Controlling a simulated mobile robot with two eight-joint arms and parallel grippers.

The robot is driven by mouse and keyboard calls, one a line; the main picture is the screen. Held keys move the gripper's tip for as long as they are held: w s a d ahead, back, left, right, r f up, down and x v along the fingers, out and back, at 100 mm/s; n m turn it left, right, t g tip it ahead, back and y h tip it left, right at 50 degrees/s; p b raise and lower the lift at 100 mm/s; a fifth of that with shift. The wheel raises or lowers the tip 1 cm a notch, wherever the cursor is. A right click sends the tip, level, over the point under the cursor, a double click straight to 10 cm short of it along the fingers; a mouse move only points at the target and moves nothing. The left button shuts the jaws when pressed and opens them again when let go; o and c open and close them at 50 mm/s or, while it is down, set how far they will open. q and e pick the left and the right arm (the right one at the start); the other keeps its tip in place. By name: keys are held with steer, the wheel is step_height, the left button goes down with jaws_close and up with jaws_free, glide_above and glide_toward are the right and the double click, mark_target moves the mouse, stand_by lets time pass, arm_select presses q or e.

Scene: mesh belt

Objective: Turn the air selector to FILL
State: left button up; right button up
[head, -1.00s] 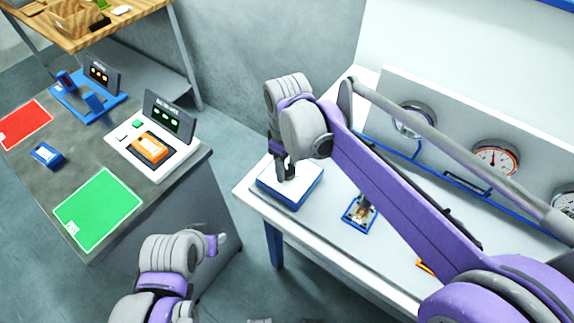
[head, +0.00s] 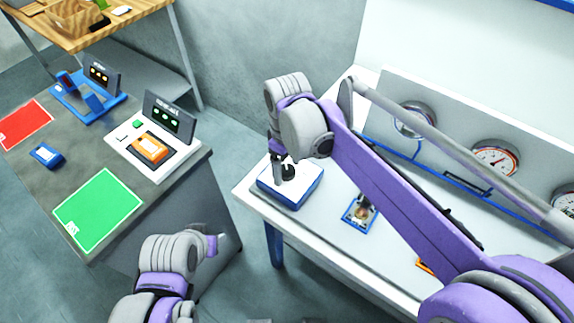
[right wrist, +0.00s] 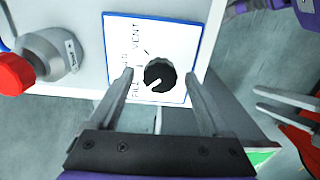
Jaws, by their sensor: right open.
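The air selector is a white plate with blue sides (head: 299,197) on the white bench, with a black knob (head: 288,173) on top. In the right wrist view the knob (right wrist: 160,75) has a white pointer slanting lower left, toward the printed FILL. VENT is printed at the plate's upper part; the middle label is partly unreadable. My right gripper (right wrist: 159,82) is open, with one finger on each side of the knob and visible gaps. My left gripper (right wrist: 272,100) shows at the right of that view, its fingers apart and empty; in the head view it is low, left of the bench.
Dial gauges (head: 495,158) stand on a panel behind the bench. A small blue-framed fixture (head: 360,214) sits right of the selector. A red knob on a grey fitting (right wrist: 14,74) lies left of the plate. The grey table (head: 60,190) holds a green mat (head: 100,209) and an orange device (head: 149,148).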

mark_target(287, 170)
arm_select(q)
steer(key=shift+w+r+p, duration=0.2)
steer(key=shift+r+p, duration=0.1)
steer(key=shift+r, duration=0.15)
arm_select(e)
step_height(287, 170, up, 11)
steer(key=shift+f, duration=0.15)
steer(key=shift+f, duration=0.1)
